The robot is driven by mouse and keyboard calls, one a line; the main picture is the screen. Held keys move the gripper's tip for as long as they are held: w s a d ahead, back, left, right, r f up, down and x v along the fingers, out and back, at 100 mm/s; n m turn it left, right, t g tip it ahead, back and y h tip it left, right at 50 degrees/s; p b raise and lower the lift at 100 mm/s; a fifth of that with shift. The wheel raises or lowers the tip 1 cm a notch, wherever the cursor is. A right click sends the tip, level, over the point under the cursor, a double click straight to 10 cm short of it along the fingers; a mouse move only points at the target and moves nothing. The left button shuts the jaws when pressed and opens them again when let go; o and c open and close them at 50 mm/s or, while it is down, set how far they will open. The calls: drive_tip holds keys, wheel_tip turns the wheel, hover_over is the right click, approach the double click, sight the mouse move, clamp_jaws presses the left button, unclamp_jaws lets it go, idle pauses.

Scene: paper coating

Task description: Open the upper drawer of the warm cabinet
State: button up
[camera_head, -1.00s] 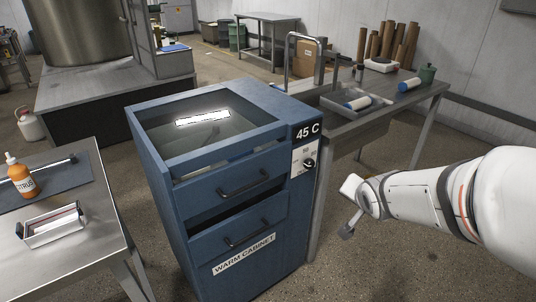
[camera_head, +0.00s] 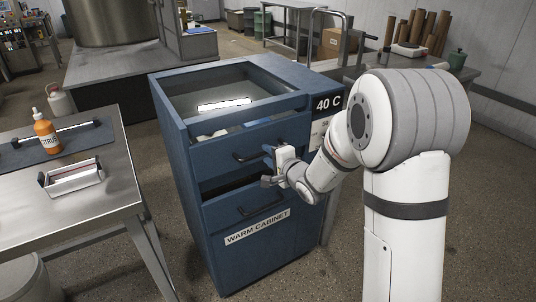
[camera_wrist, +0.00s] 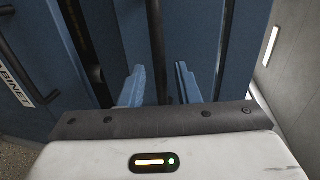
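The blue warm cabinet (camera_head: 190,165) stands in the middle of the head view. Its upper drawer (camera_head: 215,165) carries a dark bar handle (camera_head: 250,156), and the drawer looks shut. The lower drawer (camera_head: 230,212) has its own handle (camera_head: 262,204). My gripper (camera_head: 269,155) is at the right part of the upper handle, in front of the drawer face. In the wrist view, the two blue fingers of my gripper (camera_wrist: 160,88) are apart, with a dark bar (camera_wrist: 156,45) seen between them. I cannot tell whether either finger touches it.
A dark gap (camera_head: 235,183) shows between the two drawers. A steel table (camera_head: 90,190) with an orange bottle (camera_head: 46,133) and a small tray (camera_head: 73,178) stands at the left. A bench is behind my arm at the right. Floor is clear before the cabinet's left side.

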drive_tip(key=shift+x, duration=1.45)
drive_tip(key=shift+d, duration=0.1)
drive_tip(key=shift+c, duration=0.3)
clamp_jaws()
